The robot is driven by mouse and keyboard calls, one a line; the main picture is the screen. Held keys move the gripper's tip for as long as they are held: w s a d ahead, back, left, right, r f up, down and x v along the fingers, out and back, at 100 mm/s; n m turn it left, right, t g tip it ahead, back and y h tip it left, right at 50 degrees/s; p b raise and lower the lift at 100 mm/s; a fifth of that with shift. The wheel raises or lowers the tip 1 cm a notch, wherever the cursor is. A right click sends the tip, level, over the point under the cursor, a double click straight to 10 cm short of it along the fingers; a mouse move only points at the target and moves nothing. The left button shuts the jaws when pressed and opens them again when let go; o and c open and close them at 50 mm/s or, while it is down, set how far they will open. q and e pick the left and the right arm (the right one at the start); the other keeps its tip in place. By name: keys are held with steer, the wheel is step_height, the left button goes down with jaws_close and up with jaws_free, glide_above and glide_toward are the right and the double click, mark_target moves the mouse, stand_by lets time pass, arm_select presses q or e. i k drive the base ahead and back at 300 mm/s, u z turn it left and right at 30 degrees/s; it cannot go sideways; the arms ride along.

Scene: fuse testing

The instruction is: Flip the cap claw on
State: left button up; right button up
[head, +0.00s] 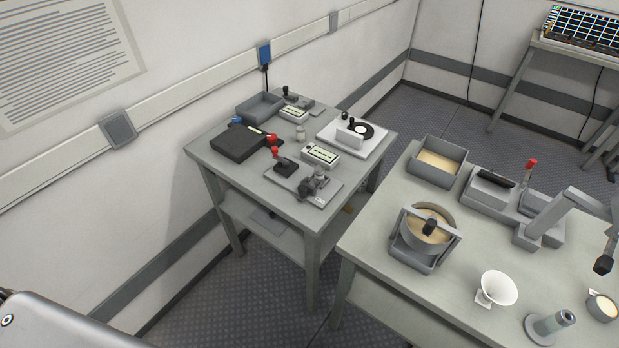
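No part in view is plainly marked as the cap claw, and I cannot tell which device carries it. On the left table, a grey plate (300,196) bears a black lever switch with a red knob (275,151) and a small metal clamp-like fixture (317,184). The red-knobbed lever stands roughly upright. Behind it is a black box (238,142) with a red and a blue terminal. A small meter (321,155) lies beside the plate. Neither of my grippers is in view.
The right table (370,235) holds a round pot (428,232) in a grey frame, a sand-coloured tray (437,162), a red-handled device (490,190), a white funnel (498,288) and a metal post (550,325). A white turntable-like unit (372,141) sits on the left table. Floor shows between the tables.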

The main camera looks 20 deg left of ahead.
mark_target(304, 190)
steer(key=u, duration=1.5)
steer(key=k, duration=1)
steer(key=z, duration=1.6)
steer(key=i, duration=0.5)
steer(key=z, duration=0.05)
